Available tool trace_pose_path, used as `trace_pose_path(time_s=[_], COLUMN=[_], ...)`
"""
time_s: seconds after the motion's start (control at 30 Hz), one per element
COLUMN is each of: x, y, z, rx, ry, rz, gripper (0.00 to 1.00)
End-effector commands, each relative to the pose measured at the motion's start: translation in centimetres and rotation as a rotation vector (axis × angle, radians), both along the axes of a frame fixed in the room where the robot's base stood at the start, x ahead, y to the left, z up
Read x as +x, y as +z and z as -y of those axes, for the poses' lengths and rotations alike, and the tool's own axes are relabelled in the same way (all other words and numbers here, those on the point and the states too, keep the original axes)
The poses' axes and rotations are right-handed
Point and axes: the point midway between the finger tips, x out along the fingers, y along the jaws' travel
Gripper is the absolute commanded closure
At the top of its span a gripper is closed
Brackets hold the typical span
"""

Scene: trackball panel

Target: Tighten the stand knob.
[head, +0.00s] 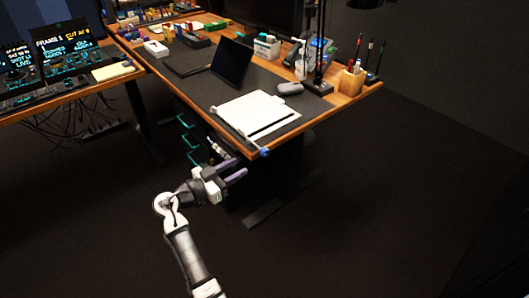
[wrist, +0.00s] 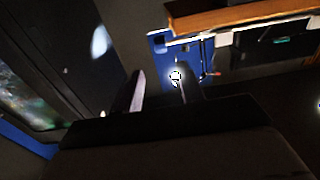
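My gripper (head: 243,165) is in front of and below the near edge of the wooden desk. Its two purple fingers are apart with nothing visible between them in the head view. In the wrist view the fingers (wrist: 160,88) stand apart as dark shapes. A small bright round part (wrist: 175,76) on a blue panel (wrist: 160,45) shows beyond them, close to the right finger; I cannot tell whether it is the stand knob.
The wooden desk (head: 345,100) holds a black laptop (head: 232,61), a grey case (head: 290,88), a pencil holder (head: 352,82) and a black pole stand (head: 318,87). A second desk (head: 70,93) with screens stands at left. The floor at right is clear.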

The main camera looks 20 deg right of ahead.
Motion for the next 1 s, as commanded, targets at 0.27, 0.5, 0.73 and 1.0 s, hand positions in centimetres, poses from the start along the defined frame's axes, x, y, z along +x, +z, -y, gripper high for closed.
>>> trace_pose_path(time_s=[0.27,0.5,0.73,1.0], x=[2.0,3.5,4.2,4.2], y=[0.4,0.3,0.1,0.0], z=[5.6,9.7,11.4,11.5], rx=[0.000,0.000,0.001,0.002], ry=[-0.003,0.000,0.002,0.003], rz=[-0.002,-0.002,0.000,-0.001], gripper=[0.62,0.62,0.62,0.62])
